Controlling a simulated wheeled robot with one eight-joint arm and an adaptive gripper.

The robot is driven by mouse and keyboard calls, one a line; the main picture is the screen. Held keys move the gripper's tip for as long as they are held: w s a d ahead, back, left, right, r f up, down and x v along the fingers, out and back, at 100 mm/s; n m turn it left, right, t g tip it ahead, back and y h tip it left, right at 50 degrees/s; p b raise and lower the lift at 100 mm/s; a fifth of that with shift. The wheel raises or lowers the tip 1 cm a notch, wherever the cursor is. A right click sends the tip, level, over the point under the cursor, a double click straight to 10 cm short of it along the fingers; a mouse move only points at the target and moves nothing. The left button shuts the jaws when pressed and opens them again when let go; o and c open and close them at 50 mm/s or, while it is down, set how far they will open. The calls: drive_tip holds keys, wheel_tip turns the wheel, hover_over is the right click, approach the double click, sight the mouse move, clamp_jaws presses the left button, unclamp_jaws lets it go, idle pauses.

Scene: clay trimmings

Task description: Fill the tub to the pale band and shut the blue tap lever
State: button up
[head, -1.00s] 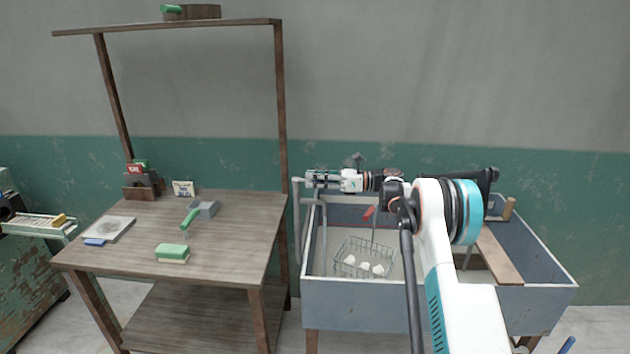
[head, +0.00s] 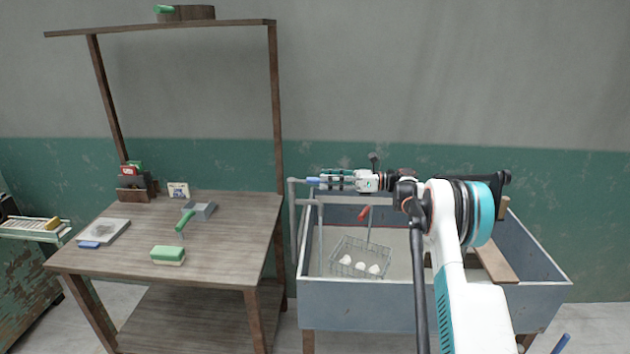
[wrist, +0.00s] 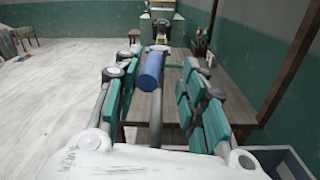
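The blue tap lever (head: 313,182) sticks out past my fingertips at the top of the grey pipe (head: 292,225), over the tub's left end. My gripper (head: 332,181) is open, its fingers pointing left toward the lever. In the wrist view the lever (wrist: 151,70) lies between the two teal-padded fingers (wrist: 152,90), with a gap on both sides. The grey-blue tub (head: 400,305) holds a wire basket (head: 345,262) with several white lumps (head: 360,266). I cannot make out the pale band or tell the water level. My arm hides part of the tub.
A wooden board (head: 494,263) lies across the tub's right part. A red-handled tool (head: 364,213) stands by the basket.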

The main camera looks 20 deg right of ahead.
drive_tip(key=v, duration=0.5)
drive_tip(key=shift+s+d, duration=0.1)
drive_tip(key=shift+d, duration=0.2)
